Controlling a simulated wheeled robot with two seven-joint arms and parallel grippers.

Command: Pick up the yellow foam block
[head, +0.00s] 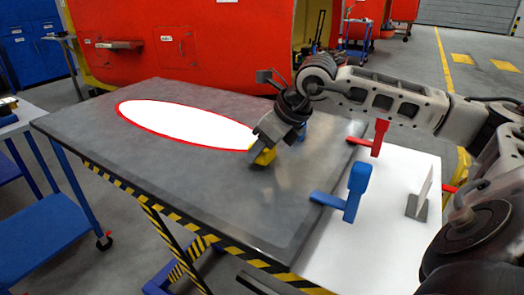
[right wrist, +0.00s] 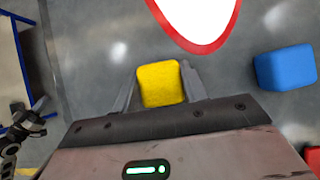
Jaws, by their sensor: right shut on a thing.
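The yellow foam block (head: 263,156) is at my right gripper's fingertips in the head view, over the grey table top. In the right wrist view the yellow block (right wrist: 160,84) sits between the two fingers. My right gripper (head: 262,150) is shut on it, with a finger on each side. I cannot tell whether the block still touches the table. My left gripper does not show clearly in the head view; a dark arm part shows at the left of the right wrist view.
A white oval with a red rim (head: 185,124) lies on the grey table (head: 200,180). A blue block (right wrist: 286,68) shows at right in the wrist view. Blue (head: 357,180) and red (head: 380,137) clamp-like pieces stand by the white board (head: 400,170). A blue cart (head: 60,230) stands left.

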